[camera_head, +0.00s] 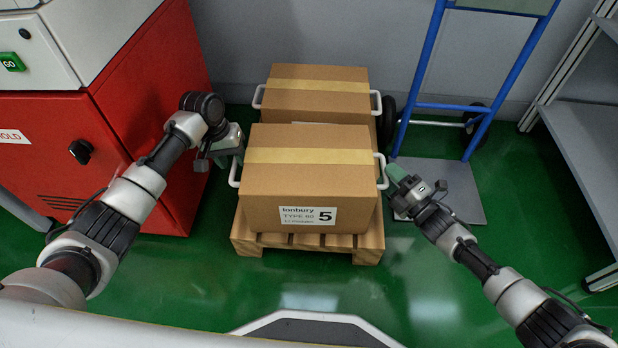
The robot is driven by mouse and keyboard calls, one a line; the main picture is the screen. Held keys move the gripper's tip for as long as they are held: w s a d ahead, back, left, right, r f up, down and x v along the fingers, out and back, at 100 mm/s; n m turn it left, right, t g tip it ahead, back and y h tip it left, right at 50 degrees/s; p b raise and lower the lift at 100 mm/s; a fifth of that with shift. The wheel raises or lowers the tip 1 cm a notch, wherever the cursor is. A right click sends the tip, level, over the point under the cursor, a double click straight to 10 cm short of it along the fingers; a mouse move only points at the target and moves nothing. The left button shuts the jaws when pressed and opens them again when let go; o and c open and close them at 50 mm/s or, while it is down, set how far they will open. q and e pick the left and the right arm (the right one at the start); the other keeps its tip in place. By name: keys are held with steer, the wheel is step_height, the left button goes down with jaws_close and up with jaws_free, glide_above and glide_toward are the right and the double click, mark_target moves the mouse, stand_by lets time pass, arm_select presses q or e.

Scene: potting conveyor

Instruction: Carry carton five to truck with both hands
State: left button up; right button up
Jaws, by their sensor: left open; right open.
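Carton five (262,190) is a brown box with a tan tape strip and a white label reading "5". It sits upright on a wooden pallet (310,242) in the middle of the view, with a white handle on each side. My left gripper (236,160) is open beside the carton's left handle (234,172). My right gripper (392,172) is open close to the right handle (382,172). I cannot tell whether either gripper touches its handle. A blue hand truck (418,75) with a grey toe plate (462,190) stands at the right behind my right arm.
A second carton (318,103) with white handles stands behind carton five. A red cabinet (150,90) bounds the left side and grey shelving (585,145) the right. The green floor (400,290) is clear in front of the pallet.

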arm_select(q)
steer(key=shift+d+f, duration=0.1)
steer(key=shift+f, duration=0.6)
arm_select(e)
steer(key=shift+w+a, duration=0.5)
arm_select(q)
steer(key=shift+c, duration=0.2)
arm_select(e)
steer(key=shift+c, duration=0.2)
arm_select(q)
jaws_close()
arm_select(e)
jaws_close()
arm_select(q)
steer(key=shift+w+r, duration=0.1)
steer(key=shift+r, duration=0.15)
arm_select(e)
steer(key=shift+r, duration=0.25)
